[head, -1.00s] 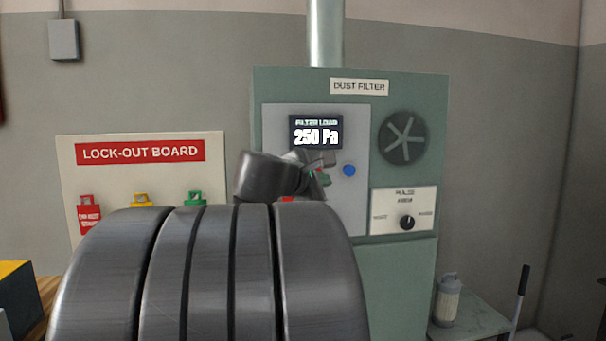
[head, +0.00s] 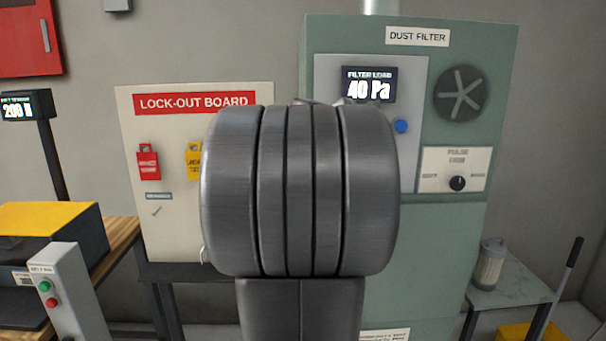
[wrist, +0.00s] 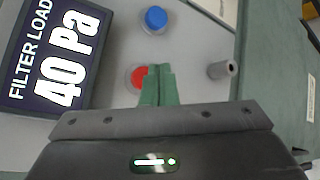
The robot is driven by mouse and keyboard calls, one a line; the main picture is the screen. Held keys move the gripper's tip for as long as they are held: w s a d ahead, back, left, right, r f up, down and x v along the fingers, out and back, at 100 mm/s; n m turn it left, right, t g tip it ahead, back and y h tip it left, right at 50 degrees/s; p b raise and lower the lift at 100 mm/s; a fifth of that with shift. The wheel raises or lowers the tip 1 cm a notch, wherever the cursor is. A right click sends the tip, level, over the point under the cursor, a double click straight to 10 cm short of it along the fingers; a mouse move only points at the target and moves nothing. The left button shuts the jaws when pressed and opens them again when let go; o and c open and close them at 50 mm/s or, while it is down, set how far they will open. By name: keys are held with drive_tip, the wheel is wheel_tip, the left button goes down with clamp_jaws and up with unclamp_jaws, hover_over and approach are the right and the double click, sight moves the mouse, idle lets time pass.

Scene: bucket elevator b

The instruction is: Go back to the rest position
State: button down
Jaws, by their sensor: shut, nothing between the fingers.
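My gripper (wrist: 158,85) shows in the wrist view with its two green fingers together and nothing between them. It points at the grey control panel of the dust filter, with the fingertips over part of a red button (wrist: 138,76). I cannot tell whether they touch it. A blue button (wrist: 156,17) and a grey knob or switch (wrist: 221,69) are beside it. The display (wrist: 50,50) reads 40 Pa. In the head view my arm fills the middle and hides my gripper. The dust filter cabinet (head: 490,110) stands behind it.
A lock-out board (head: 135,105) with padlocks stands left of the cabinet, partly behind my arm. A button pedestal (head: 65,300) and a bench with a yellow-topped box (head: 45,217) are at left. A small table (head: 515,285) with a canister (head: 489,262) is at right.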

drive_tip(key=shift+w, duration=0.9)
